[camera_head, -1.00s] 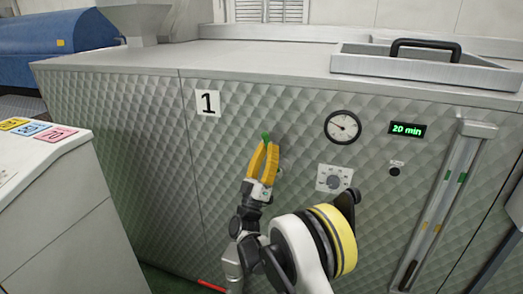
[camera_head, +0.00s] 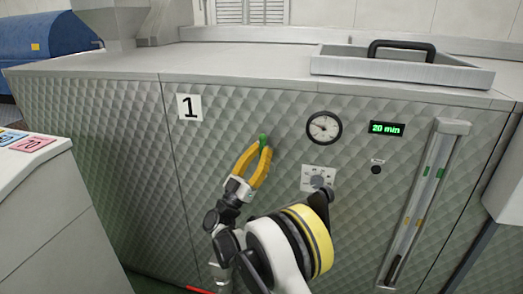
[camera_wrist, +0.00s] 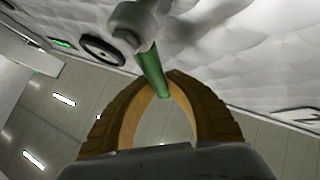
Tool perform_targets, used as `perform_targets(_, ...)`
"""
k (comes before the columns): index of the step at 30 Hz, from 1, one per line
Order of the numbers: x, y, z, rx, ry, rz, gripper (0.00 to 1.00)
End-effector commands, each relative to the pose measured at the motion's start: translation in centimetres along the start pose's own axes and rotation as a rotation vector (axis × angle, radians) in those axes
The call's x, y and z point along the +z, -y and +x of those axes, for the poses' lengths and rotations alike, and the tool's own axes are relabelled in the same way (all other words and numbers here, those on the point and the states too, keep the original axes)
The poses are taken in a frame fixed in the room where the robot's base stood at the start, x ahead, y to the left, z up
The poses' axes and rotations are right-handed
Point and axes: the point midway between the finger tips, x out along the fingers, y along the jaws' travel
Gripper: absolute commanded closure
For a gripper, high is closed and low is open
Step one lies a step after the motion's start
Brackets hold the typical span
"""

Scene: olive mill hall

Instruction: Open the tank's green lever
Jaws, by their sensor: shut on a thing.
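The green lever (camera_head: 263,140) sits on the front of the quilted metal tank (camera_head: 130,130), right of and below the number 1 plate. Only its green tip shows above my fingers in the head view. In the wrist view, the lever (camera_wrist: 151,70) runs from a grey metal pivot (camera_wrist: 132,25) down between my fingertips. My gripper (camera_head: 264,150) has yellow fingers bowed around the lever, with their tips closed on it. It also shows in the wrist view (camera_wrist: 165,88).
The tank front also carries a round gauge (camera_head: 324,128), a dial knob (camera_head: 318,180), a green "20 min" display (camera_head: 386,128) and a sight glass (camera_head: 425,200). A tray with a black handle (camera_head: 402,50) lies on top. A white cabinet (camera_head: 45,220) stands at the left.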

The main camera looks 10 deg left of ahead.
Motion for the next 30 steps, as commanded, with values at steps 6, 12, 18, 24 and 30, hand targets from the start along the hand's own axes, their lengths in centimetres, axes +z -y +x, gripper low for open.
perform_targets(6,0.0,-0.1,0.1,0.002,0.0,-0.001,0.67)
perform_targets(12,0.0,-0.1,0.1,0.001,0.0,-0.001,0.62)
perform_targets(18,0.0,0.0,-0.5,0.0,0.0,0.0,0.62)
perform_targets(24,0.0,0.0,-4.0,-0.001,-0.001,0.0,0.62)
perform_targets(30,0.1,0.0,-8.4,0.0,-0.001,0.0,0.62)
